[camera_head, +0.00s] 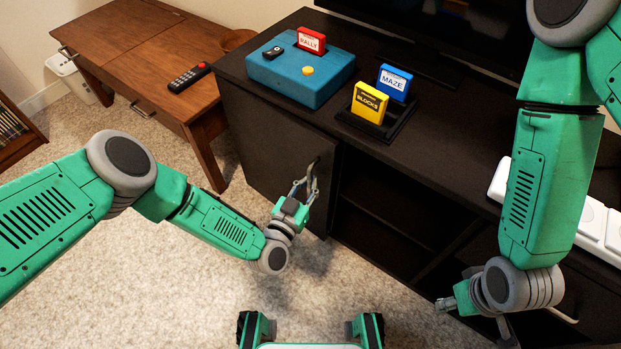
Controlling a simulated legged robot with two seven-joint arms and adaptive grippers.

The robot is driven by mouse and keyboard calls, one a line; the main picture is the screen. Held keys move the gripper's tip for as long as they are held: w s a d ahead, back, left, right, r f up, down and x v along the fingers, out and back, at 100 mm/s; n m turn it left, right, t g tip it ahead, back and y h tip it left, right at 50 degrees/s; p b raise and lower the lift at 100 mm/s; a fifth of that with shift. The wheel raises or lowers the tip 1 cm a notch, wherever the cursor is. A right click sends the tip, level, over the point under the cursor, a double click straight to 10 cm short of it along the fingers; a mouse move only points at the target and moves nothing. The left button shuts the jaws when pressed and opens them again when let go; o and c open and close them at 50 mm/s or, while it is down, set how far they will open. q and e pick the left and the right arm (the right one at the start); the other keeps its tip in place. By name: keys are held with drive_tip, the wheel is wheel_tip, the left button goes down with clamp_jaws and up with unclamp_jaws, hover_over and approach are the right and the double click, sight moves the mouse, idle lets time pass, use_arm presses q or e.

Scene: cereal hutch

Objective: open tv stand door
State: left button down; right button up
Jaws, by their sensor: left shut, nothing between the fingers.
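The TV stand (440,165) is a long, dark cabinet running from the middle to the right. Its left door (262,150) is a flat dark panel beside an open shelf section; I cannot tell whether it is fully closed or slightly ajar. My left gripper (312,178) is at the right-hand part of this door, fingers shut with nothing between them. The fingers overlap the handle area, so the handle is hard to make out and contact is unclear. My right gripper (442,304) is low in front of the stand's right half, mostly hidden behind its wrist.
On the stand are a blue console (300,78) with a red RALLY cartridge (311,41), and yellow BLOCKS (369,103) and blue MAZE (394,82) cartridges in a black holder. A wooden desk (150,60) stands left with a remote (189,77). Carpet (190,290) before the door is clear.

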use_arm(q)
drive_tip(key=c, duration=2.1)
unclamp_jaws()
drive_tip(key=shift+s, duration=0.3)
drive_tip(key=o, duration=0.5)
drive_tip(key=shift+d, duration=0.1)
drive_tip(key=shift+w+d, duration=0.1)
drive_tip(key=shift+a, duration=0.2)
drive_tip(key=shift+s+a, duration=0.25)
drive_tip(key=shift+s, duration=0.1)
drive_tip(key=v, duration=1.1)
use_arm(e)
drive_tip(key=shift+s+d, duration=0.1)
drive_tip(key=shift+d, duration=0.1)
use_arm(q)
drive_tip(key=shift+d+f, duration=0.1)
drive_tip(key=shift+d, duration=0.05)
